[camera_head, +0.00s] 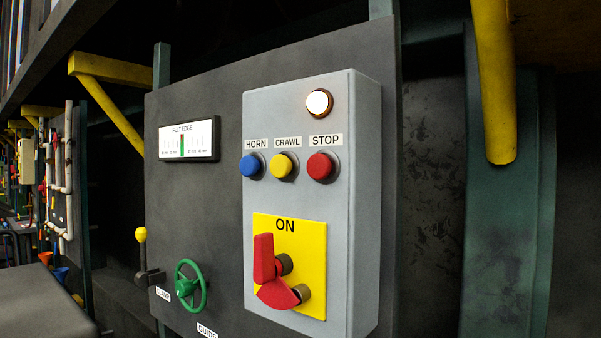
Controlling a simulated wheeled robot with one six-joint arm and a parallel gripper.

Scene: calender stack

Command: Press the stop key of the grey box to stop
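The grey box (362,200) stands upright on a dark panel in the middle of the head view. The red stop key (320,166) is a round button under the label STOP (325,140), at the right of a row of three. The blue horn key (251,165) and the yellow crawl key (282,166) are to its left. A round lamp (319,102) above the stop key looks bright white. A red switch handle (265,259) sits on a yellow plate (312,255) marked ON. My gripper is not in view.
A gauge marked FELT EDGE (189,139) is left of the box. A green handwheel (190,286) and a yellow-knobbed lever (141,236) are lower left. A yellow bar (494,80) hangs at upper right. Nothing visible stands before the keys.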

